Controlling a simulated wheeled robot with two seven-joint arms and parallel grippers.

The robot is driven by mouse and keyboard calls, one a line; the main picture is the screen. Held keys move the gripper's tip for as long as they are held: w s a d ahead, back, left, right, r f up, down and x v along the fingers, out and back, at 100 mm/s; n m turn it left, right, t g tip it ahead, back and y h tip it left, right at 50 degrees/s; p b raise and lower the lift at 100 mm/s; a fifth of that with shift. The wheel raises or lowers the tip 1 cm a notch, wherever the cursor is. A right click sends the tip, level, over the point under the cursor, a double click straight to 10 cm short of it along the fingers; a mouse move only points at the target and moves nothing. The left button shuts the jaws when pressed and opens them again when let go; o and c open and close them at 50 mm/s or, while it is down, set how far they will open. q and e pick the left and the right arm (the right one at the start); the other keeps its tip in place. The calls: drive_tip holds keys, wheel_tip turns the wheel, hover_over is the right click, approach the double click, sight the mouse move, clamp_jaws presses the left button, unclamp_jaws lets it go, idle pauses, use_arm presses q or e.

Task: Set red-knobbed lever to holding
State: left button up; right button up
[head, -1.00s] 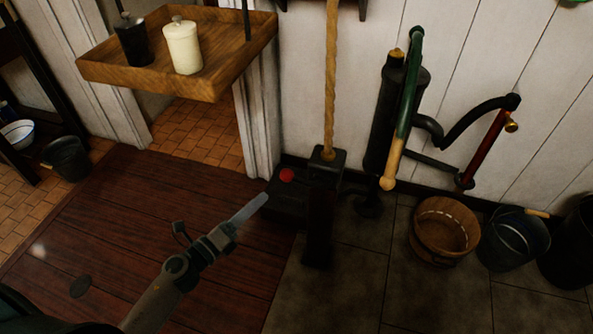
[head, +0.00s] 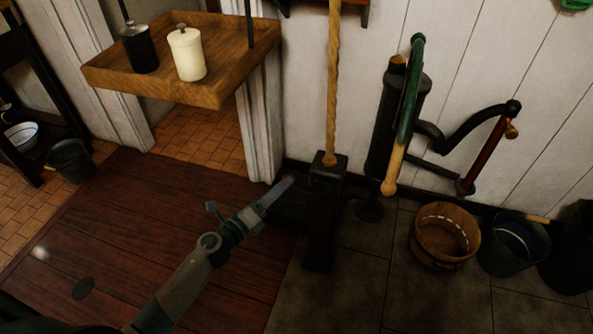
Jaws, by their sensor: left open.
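The red knob (head: 290,178) of the lever shows only as a small reddish patch at the left side of a dark post-like housing (head: 322,210). My left gripper (head: 282,186) reaches up from the lower left, with its fingertips at the knob and covering most of it. The gripper is open. I cannot tell whether the fingers touch the knob or stand around it. The lever's arm and any position marks are hidden or too dark to read. My right gripper is not in view.
A rope (head: 333,90) rises from the top of the housing. A hand pump (head: 397,125) with a green and tan handle stands to the right. A wooden tub (head: 443,262) and dark buckets are at right. A hanging wooden tray (head: 215,90) holds two canisters at upper left.

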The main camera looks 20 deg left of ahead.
use_arm(q)
drive_tip(key=x, duration=0.8)
drive_tip(key=shift+w, duration=0.15)
clamp_jaws()
